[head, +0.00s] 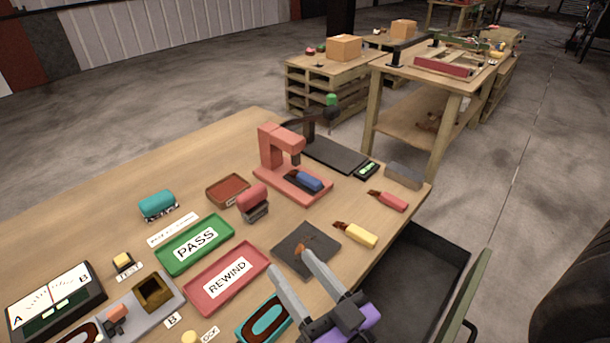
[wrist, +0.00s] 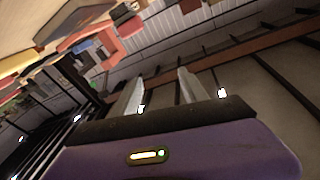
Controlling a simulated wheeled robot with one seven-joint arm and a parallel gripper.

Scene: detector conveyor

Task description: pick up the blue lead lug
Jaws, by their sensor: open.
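The blue lead lug (head: 310,182) lies on the base of a red press-like stand (head: 270,150), under its overhanging head, in the head view. Its far-left end is dark. My gripper (head: 290,259) is open and empty, low in the head view near the table's front edge. It is well in front of the blue lug, apart from it, and overlaps the dark square mat (head: 290,240) in the picture. In the wrist view, both fingers of my gripper (wrist: 160,82) stand apart with nothing between them.
A yellow lug (head: 360,236) and a red lug (head: 392,202) lie near the table's right edge. Green PASS (head: 167,268) and red REWIND (head: 194,312) trays lie left of my gripper. A red clamp-like block (head: 252,197) stands left of the stand. A dark open bin (head: 430,255) is beyond the edge.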

